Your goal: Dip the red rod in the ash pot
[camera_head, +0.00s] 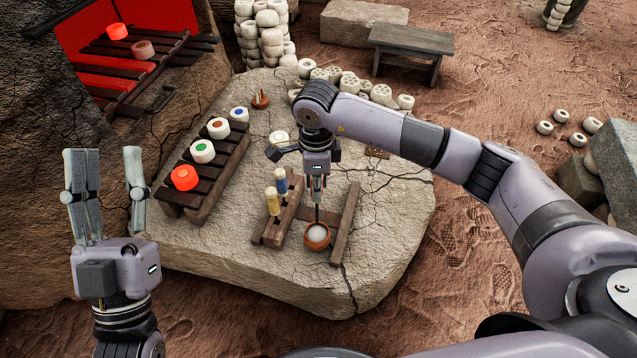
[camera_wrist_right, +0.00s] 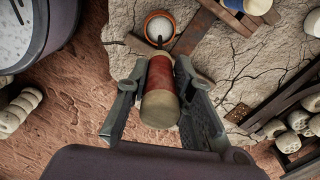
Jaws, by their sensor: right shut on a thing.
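My right gripper (camera_head: 317,190) is shut on the red rod. In the right wrist view the red rod (camera_wrist_right: 160,95) has a thick handle with a red band between the fingers (camera_wrist_right: 161,72). Its thin dark shaft points down at the ash pot. The ash pot (camera_head: 317,246) is a small orange-brown bowl of pale ash on the stone slab; it also shows in the wrist view (camera_wrist_right: 148,32). The shaft's lower end meets the ash in the picture; how deep it sits I cannot tell. My left gripper (camera_head: 108,172) is open and empty, left of the slab.
A wooden rack (camera_head: 290,205) beside the pot holds a yellow rod (camera_head: 273,202) and a blue rod (camera_head: 281,181). A slatted stand (camera_head: 212,172) carries several white beads with coloured centres and one glowing red bead (camera_head: 185,178). The glowing kiln (camera_head: 90,45) is at back left. The slab's front (camera_head: 240,265) is bare.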

